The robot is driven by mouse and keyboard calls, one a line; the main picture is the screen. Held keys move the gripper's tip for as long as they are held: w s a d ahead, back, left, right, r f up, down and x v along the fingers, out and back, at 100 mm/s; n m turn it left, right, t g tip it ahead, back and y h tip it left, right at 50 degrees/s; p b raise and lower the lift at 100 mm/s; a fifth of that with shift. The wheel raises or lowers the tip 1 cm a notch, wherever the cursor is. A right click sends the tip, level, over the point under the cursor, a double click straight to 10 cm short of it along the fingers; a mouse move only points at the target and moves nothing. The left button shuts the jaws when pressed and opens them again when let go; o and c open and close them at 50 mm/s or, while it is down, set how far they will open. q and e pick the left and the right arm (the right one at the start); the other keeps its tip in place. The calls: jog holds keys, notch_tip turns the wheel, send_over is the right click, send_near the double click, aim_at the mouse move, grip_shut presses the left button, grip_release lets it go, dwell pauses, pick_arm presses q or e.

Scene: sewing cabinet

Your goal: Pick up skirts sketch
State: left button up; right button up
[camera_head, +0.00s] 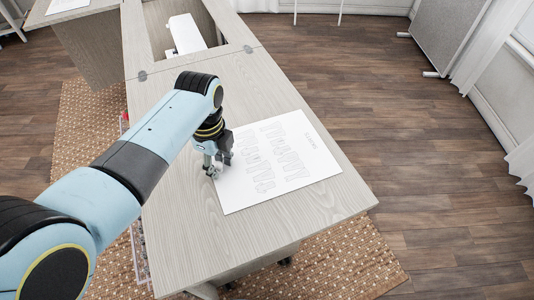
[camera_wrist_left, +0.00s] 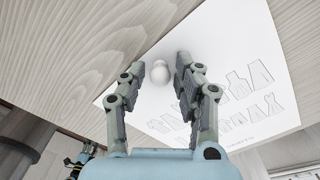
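The skirts sketch (camera_head: 277,160) is a white sheet with outlined skirt shapes and a small line of text. It lies flat on the wooden cabinet top. In the left wrist view the sheet (camera_wrist_left: 240,45) spreads beyond and right of the fingers. My left gripper (camera_head: 211,170) is at the sheet's left edge in the head view. In the left wrist view its two fingers (camera_wrist_left: 161,62) are apart. A small white rounded knob (camera_wrist_left: 160,71) shows between the fingertips, against the sheet; I cannot tell whether the fingers touch it.
The cabinet top (camera_head: 185,235) is bare around the sheet. A white sewing machine (camera_head: 185,33) sits in an opening at its far end. A woven rug (camera_head: 345,265) lies below the cabinet. Open wooden floor (camera_head: 430,160) is to the right.

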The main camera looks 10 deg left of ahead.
pick_arm(q)
grip_shut()
jog(key=shift+r, duration=0.1)
